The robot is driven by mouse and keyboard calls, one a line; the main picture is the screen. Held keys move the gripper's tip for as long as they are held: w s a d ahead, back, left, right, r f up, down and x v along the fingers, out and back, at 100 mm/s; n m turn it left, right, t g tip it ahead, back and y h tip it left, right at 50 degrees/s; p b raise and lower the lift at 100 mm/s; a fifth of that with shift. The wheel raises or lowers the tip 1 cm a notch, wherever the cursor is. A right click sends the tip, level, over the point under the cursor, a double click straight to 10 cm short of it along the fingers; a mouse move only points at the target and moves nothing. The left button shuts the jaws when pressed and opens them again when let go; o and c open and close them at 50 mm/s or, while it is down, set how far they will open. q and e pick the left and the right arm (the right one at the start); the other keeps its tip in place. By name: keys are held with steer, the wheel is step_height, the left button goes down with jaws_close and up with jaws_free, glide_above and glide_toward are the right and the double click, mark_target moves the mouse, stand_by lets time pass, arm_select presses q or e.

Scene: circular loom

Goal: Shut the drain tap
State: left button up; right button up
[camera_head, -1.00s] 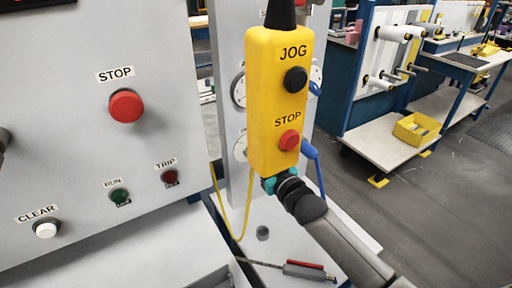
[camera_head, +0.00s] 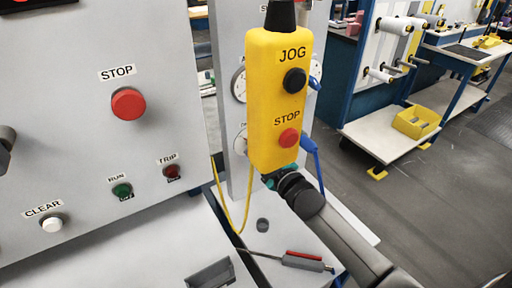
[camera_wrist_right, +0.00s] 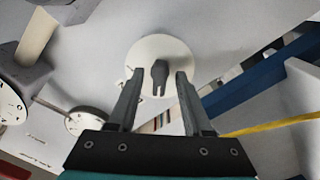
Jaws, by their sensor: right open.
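In the right wrist view a round pale disc (camera_wrist_right: 145,50) carries a dark grey lever (camera_wrist_right: 160,82), which looks like the drain tap; I cannot read its label. My right gripper (camera_wrist_right: 160,73) is open. Its two fingers stand to either side of the lever, with a gap on each side. A partly covered dial (camera_head: 240,142) shows at the pendant's left edge. My left gripper is not in view.
The pendant hangs close before the grey panel. A control panel (camera_head: 75,150) with a red STOP button (camera_head: 128,104) stands left. A yellow cord (camera_head: 220,195) hangs below the pendant. A grey tool (camera_head: 304,261) lies on the ledge. More dials (camera_wrist_right: 85,121) show left in the wrist view.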

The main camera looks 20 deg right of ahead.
steer(key=s+p, duration=0.3)
steer(key=s, duration=0.3)
steer(key=shift+s+d, duration=0.35)
steer(key=shift+d, duration=0.1)
